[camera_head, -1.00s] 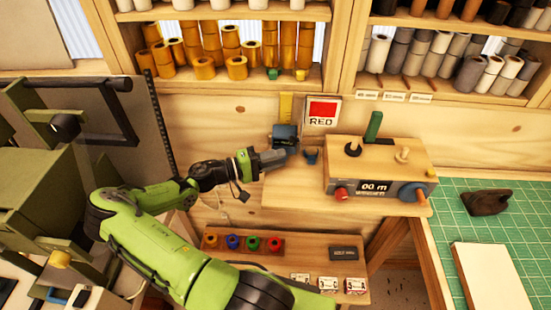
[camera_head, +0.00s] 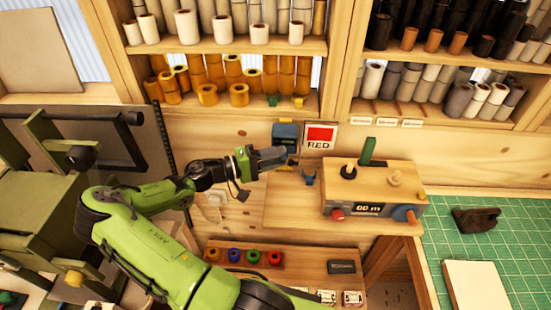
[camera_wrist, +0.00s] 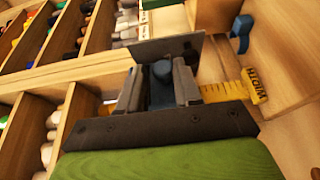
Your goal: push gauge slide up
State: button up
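The gauge slide (camera_head: 284,132) is a dark blue-grey block on the wall, left of the red sign. It sits high on the gauge, and no yellow scale shows above it in the head view. In the wrist view its grey plate (camera_wrist: 165,47) lies across the fingertips, and a blue part (camera_wrist: 160,88) fills the space between the fingers. My gripper (camera_head: 288,152) is at the slide's lower side and appears closed on that blue part; it also shows in the wrist view (camera_wrist: 159,80). The yellow scale (camera_wrist: 228,91) marked WIDTH shows beside the fingers.
The RED sign (camera_head: 320,136) is just right of the slide. A blue hook (camera_head: 308,178) and a wooden control box (camera_head: 372,190) with knobs stand on the ledge to the right. Shelves of rolls are above, and a green cutting mat (camera_head: 500,245) lies at right.

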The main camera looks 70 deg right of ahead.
jog(key=o, duration=0.3)
jog(key=shift+r, duration=0.15)
jog(key=shift+o, duration=0.2)
jog(key=shift+w, duration=0.1)
jog(key=b+v, duration=0.2)
jog(key=v, duration=1.3)
jog(key=shift+w+a, duration=0.25)
